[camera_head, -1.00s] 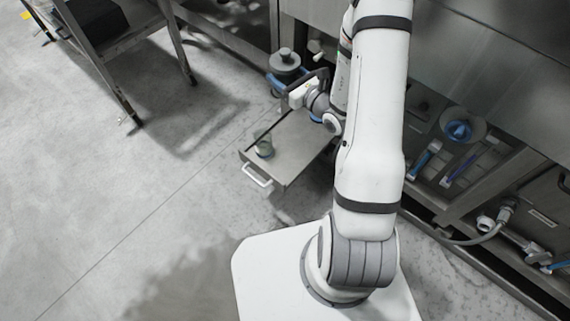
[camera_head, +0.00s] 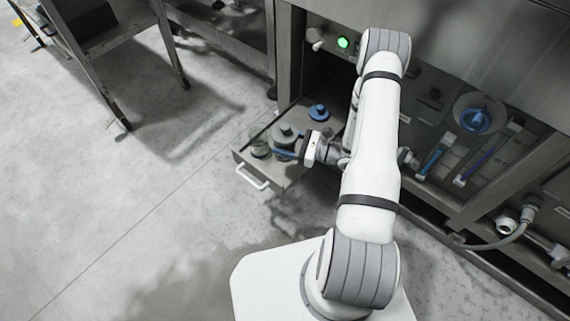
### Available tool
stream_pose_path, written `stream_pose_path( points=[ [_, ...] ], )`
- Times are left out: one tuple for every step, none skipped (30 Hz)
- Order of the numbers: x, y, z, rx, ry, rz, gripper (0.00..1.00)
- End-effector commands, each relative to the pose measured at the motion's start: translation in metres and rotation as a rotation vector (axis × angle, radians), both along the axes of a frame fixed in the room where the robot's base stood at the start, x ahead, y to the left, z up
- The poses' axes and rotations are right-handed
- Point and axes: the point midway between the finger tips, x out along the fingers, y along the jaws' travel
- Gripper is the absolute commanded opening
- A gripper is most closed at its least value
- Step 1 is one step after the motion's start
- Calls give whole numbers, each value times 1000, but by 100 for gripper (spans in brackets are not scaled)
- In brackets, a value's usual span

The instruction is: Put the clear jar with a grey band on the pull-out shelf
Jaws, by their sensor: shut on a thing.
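The pull-out shelf (camera_head: 283,178) is a grey metal tray with a white front handle, drawn out to the left of my arm. My gripper (camera_head: 286,152) is over the shelf, shut on a jar with a grey knobbed top (camera_head: 287,133). This jar is upright; its grey band cannot be made out clearly, and I cannot tell whether its base touches the shelf. A greenish clear jar (camera_head: 259,148) stands just left of it on the shelf. A blue-topped jar (camera_head: 319,112) stands farther back on the shelf.
A metal table frame (camera_head: 105,75) stands at the upper left. The washer's lower bays (camera_head: 455,150) at right hold a blue round item and brushes. A hose (camera_head: 500,240) curves at lower right. The floor left of the shelf is clear.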

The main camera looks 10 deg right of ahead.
Motion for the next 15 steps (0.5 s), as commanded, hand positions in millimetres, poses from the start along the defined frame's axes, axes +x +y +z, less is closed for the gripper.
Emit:
stream_pose_path(
  points=[
    [0,0,-13,1,0,0,27],
    [0,0,-19,1,0,-1,27],
    [0,0,-27,1,0,-1,27],
    [0,0,-32,1,-1,-1,27],
    [0,0,-37,1,-1,-1,27],
    [0,0,-42,1,-1,-1,27],
    [1,0,-44,0,-1,-1,27],
    [1,0,-46,0,-1,-1,27],
    [1,0,-49,0,-1,-1,27],
    [0,0,-52,0,-1,-1,27],
    [0,1,-55,1,-1,-1,27],
    [0,1,-61,1,0,-1,27],
    [0,1,-66,0,0,-1,27],
    [0,1,-71,0,0,-1,27],
    [1,1,-76,0,0,-1,27]
  ],
)
